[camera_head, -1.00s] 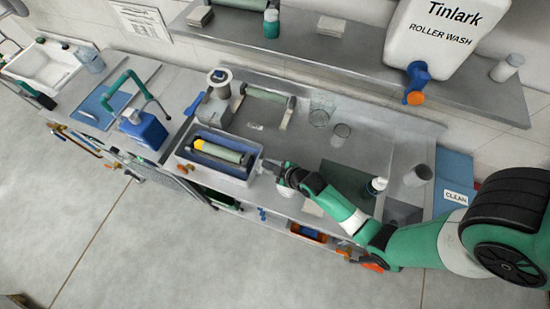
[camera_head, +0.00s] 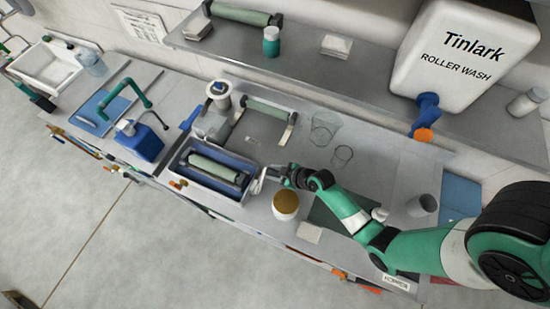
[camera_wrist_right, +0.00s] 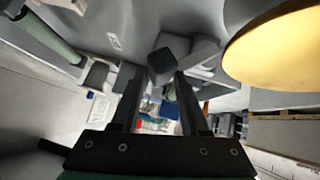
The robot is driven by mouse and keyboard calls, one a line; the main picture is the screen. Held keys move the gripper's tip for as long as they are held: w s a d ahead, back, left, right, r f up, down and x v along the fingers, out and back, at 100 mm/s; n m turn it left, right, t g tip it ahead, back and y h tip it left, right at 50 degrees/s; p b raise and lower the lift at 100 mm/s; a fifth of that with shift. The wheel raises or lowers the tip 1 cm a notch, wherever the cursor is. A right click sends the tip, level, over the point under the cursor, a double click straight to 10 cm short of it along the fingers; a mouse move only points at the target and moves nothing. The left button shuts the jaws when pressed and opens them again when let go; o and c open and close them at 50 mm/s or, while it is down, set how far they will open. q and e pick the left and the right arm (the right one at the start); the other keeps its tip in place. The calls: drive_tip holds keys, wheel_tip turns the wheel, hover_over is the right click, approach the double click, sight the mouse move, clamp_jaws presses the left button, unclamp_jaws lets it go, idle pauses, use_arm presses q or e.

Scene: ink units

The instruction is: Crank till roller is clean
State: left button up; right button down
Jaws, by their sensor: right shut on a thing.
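No ink colour shows on the visible green surface. My right gripper (camera_head: 268,175) is at the tray's right end, shut on the crank handle there. The handle is small and partly covered by the fingers. In the right wrist view, a dark grip (camera_wrist_right: 166,62) sits between the fingertips. My left gripper is not in view.
A jar with an amber top (camera_head: 286,202) stands just right of the tray, close to my right arm. A spool (camera_head: 219,91), a second roller (camera_head: 270,108) and clear glasses (camera_head: 323,127) stand behind.

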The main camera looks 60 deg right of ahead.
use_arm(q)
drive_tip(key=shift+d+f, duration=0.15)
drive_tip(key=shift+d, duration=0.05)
use_arm(e)
drive_tip(key=shift+s+d+f, duration=0.1)
drive_tip(key=shift+d+f, duration=0.05)
drive_tip(key=shift+f, duration=0.2)
drive_tip(key=c, duration=0.8)
unclamp_jaws()
drive_tip(key=shift+c, duration=0.2)
drive_tip(key=shift+o, duration=1.2)
drive_tip(key=shift+d+r, duration=0.1)
drive_tip(key=shift+d, duration=0.15)
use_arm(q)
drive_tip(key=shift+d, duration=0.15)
use_arm(e)
drive_tip(key=shift+a, duration=0.1)
drive_tip(key=shift+r, duration=0.1)
drive_tip(key=shift+s+r, duration=0.15)
drive_tip(key=shift+r, duration=0.05)
use_arm(q)
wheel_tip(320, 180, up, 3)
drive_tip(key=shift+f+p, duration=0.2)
drive_tip(key=shift+p, duration=1.05)
use_arm(e)
drive_tip(key=v, duration=1)
drive_tip(key=shift+s+r, duration=0.3)
drive_tip(key=shift+a, duration=0.15)
